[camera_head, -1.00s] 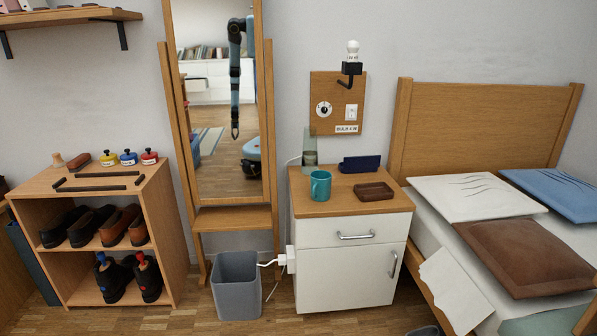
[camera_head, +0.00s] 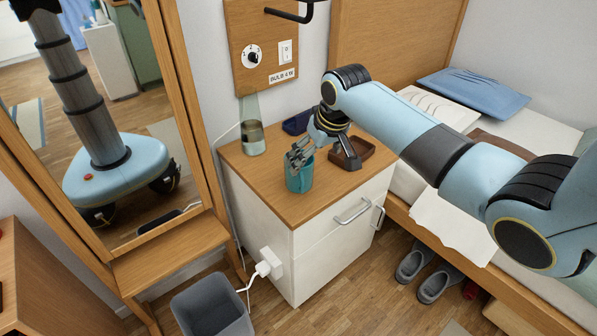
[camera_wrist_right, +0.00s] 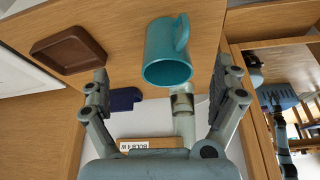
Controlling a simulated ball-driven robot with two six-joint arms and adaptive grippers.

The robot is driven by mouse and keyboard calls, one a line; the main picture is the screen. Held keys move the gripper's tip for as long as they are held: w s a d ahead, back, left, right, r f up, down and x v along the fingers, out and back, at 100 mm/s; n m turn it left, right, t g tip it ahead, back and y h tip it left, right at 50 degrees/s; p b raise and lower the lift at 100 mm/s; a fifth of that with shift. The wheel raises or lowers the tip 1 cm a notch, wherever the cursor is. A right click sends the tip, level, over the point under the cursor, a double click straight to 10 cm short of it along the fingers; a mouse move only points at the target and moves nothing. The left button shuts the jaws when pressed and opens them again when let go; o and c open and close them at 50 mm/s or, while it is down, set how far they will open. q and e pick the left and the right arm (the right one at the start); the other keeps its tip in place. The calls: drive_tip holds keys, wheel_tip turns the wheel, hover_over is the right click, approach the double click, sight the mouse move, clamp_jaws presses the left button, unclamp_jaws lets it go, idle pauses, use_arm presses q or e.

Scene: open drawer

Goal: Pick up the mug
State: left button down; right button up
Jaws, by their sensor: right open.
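The teal mug (camera_head: 299,176) stands upright on the wooden top of the white nightstand (camera_head: 262,190). My right gripper (camera_head: 301,152) is right at the mug's upper part in the head view. In the right wrist view the mug (camera_wrist_right: 166,52) lies ahead, between the lines of the two spread fingers, its handle toward the upper right. My right gripper (camera_wrist_right: 164,92) is open there, with nothing between its fingertips. Whether a finger touches the mug I cannot tell. My left gripper is not in view.
A brown tray (camera_head: 361,148) and a dark blue object (camera_head: 297,123) are near the mug. A glass carafe (camera_head: 253,138) stands at the back left. A mirror frame (camera_head: 190,120) is left, a grey bin (camera_head: 212,308) below, a bed (camera_head: 540,125) right.

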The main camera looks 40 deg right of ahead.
sight(301, 171)
drive_tip(key=w+f+b, duration=0.1)
drive_tip(key=f, duration=0.1)
drive_tip(key=w+f+b, duration=0.1)
drive_tip(key=shift+w+f, duration=0.4)
drive_tip(key=b+x, duration=0.1)
drive_tip(key=x, duration=0.2)
drive_tip(key=b+x, duration=0.1)
drive_tip(key=shift+w+a+f+b, duration=0.25)
drive_tip(key=shift+a+b, duration=0.1)
drive_tip(key=shift+w+f, duration=0.2)
drive_tip(key=shift+f, duration=0.05)
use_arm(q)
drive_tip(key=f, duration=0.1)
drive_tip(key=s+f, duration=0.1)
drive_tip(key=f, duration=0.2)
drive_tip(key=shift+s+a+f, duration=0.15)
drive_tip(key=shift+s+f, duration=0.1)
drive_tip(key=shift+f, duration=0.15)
use_arm(e)
drive_tip(key=shift+r, duration=0.1)
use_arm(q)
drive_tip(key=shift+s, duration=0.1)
use_arm(e)
drive_tip(key=c, duration=1.4)
